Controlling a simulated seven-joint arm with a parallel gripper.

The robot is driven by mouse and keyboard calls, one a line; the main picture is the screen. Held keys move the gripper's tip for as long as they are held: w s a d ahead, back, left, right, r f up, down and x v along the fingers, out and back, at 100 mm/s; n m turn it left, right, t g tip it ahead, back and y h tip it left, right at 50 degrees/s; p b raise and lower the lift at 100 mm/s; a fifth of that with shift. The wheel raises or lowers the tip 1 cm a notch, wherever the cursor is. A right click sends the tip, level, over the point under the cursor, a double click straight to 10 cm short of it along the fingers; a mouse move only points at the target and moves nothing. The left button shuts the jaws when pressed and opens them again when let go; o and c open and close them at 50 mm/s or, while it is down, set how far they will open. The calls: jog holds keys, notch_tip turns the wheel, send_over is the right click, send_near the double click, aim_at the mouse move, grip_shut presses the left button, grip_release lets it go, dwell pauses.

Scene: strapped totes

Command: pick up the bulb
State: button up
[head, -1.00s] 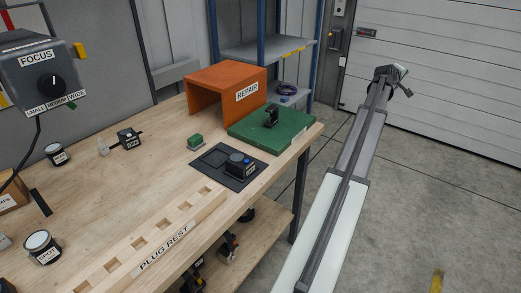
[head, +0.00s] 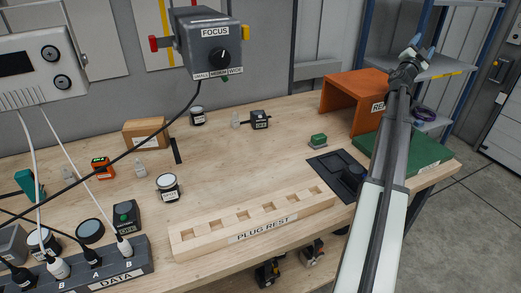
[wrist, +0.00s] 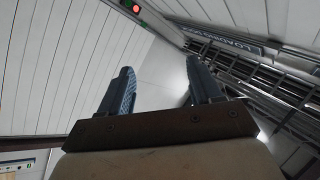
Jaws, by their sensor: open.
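I cannot pick out a bulb for certain. Small whitish, translucent pieces that could be bulbs stand on the wooden bench: one (head: 236,120) beside a black device at the back, and one (head: 140,170) near the middle left. My gripper (head: 418,50) is raised high at the right, in front of the shelf and well away from these pieces. In the wrist view my gripper (wrist: 160,88) has its two blue fingers apart with nothing between them, facing the wall and ceiling.
A plug rest (head: 250,222) lies along the bench front. A power strip (head: 105,278) with cables fills the front left. A focus box (head: 208,45) hangs above the back, its cable crossing the left side. An orange repair stand (head: 345,100) is at the right. Mid-bench is mostly clear.

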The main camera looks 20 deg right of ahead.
jog(key=w+a+f+n+t+y, duration=0.25)
jog(key=w+a+n+t, duration=0.3)
jog(key=w+a, duration=0.55)
jog(key=w+a+f+n+t+y, duration=0.3)
jog(key=w+a+n, duration=0.4)
jog(key=a, duration=0.9)
jog(key=w+a+f+n+t+y, duration=0.1)
jog(key=w+a+f+n+y, duration=0.25)
jog(key=a, duration=0.55)
jog(key=w+a+n+y, duration=0.3)
jog(key=a+n+y, duration=0.1)
jog(key=a+n, duration=0.4)
jog(key=w+a+f+n+t+y, duration=0.1)
jog(key=w+a+f+n+y, duration=0.2)
jog(key=a, duration=0.7)
jog(key=n+g+y, duration=0.6)
jog(key=n+y, duration=0.1)
jog(key=n, duration=2.4)
send_over(140, 168)
notch_tip(140, 168, down, 14)
jog(key=shift+w+d, duration=0.1)
jog(key=shift+w, duration=0.05)
jog(key=shift+f, duration=3.45)
jog(key=x, duration=0.3)
jog(key=shift+f, duration=0.15)
